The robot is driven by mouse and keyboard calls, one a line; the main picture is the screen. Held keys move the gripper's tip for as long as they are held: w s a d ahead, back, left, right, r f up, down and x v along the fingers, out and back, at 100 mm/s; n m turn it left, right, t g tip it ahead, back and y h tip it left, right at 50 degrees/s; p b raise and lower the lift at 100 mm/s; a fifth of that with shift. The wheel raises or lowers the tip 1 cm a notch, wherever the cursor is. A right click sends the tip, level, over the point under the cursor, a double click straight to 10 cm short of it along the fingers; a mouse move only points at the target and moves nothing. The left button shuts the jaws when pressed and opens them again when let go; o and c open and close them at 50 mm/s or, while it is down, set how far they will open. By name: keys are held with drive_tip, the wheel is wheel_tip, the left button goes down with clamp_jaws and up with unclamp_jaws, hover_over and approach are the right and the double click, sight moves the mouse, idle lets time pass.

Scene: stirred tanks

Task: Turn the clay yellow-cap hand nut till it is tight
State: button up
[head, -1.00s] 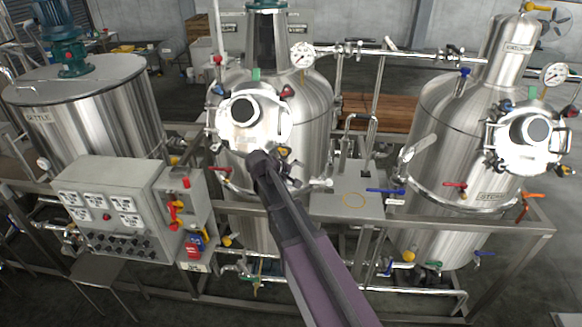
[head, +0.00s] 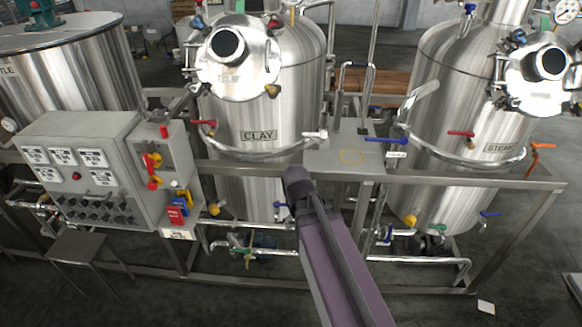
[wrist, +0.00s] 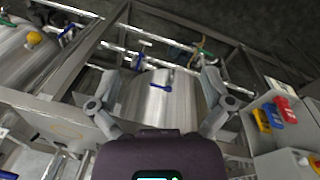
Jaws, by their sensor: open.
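The clay tank (head: 262,112), a steel vessel with a CLAY label, stands in the middle of the head view. Its round manway lid (head: 232,60) has coloured-cap hand nuts around its edge. The yellow-cap hand nut (head: 272,91) is at the lid's lower right, in plain view with nothing on it. I cannot tell how tight it is. My gripper shows in the wrist view (wrist: 160,85) with its two fingers spread and nothing between them. In the head view my arm's end is well below the nut, in front of the tank's lower part. The nut is not visible in the wrist view.
A grey control box (head: 95,165) stands at the left. A steel frame rail (head: 440,178) crosses in front of the tanks. The steam tank (head: 440,100) is at the right. A small grey shelf (head: 345,160) and several valve levers lie between the tanks.

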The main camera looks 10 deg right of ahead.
drive_tip(key=s+f, duration=0.1)
drive_tip(key=s+a+f+y+b, duration=0.1)
drive_tip(key=shift+s+f+m, duration=0.3)
drive_tip(key=shift+s+f, duration=0.05)
